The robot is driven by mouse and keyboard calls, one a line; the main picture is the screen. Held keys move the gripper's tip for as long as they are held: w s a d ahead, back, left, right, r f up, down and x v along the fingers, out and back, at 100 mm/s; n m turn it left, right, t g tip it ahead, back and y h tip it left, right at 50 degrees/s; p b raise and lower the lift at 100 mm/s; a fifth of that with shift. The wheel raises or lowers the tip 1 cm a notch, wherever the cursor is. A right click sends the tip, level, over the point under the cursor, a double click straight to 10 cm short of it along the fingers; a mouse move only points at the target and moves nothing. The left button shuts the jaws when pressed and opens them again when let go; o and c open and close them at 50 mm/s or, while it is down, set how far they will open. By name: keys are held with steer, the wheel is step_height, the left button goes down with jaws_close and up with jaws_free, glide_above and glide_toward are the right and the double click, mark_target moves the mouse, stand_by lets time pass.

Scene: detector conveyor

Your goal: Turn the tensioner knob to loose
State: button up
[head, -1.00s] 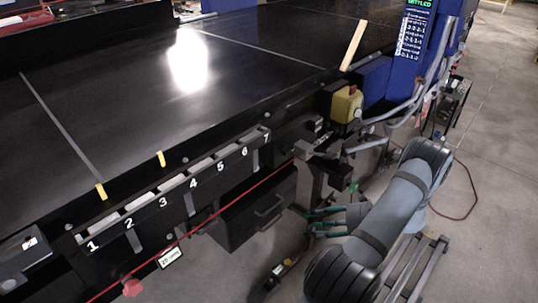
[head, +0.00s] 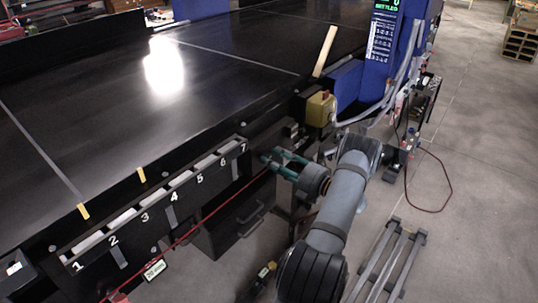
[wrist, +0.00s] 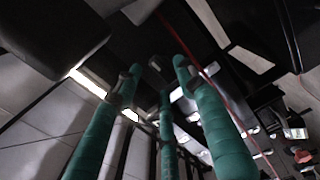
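My gripper (head: 270,156) is open beside the conveyor's front side, near the slot marked 7, with its teal fingers spread and pointing left. In the wrist view the teal fingers (wrist: 158,76) stand apart with nothing held between them. A red cord (head: 225,203) runs along the conveyor's front; it also crosses the wrist view (wrist: 205,72) behind the fingers. A small red knob-like part (head: 118,297) shows at the bottom edge of the head view, well left of my gripper. I cannot tell whether it is the tensioner knob, and no loose or tight marking is readable.
The numbered slot rail (head: 160,199) is just left of my gripper. A yellow box (head: 320,109) and a blue column (head: 382,45) stand behind it. A dark drawer box (head: 236,232) hangs below the rail. Open grey floor (head: 475,170) lies at right.

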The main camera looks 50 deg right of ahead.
steer(key=shift+w, duration=1.1)
steer(key=shift+c, duration=1.1)
steer(key=c, duration=0.8)
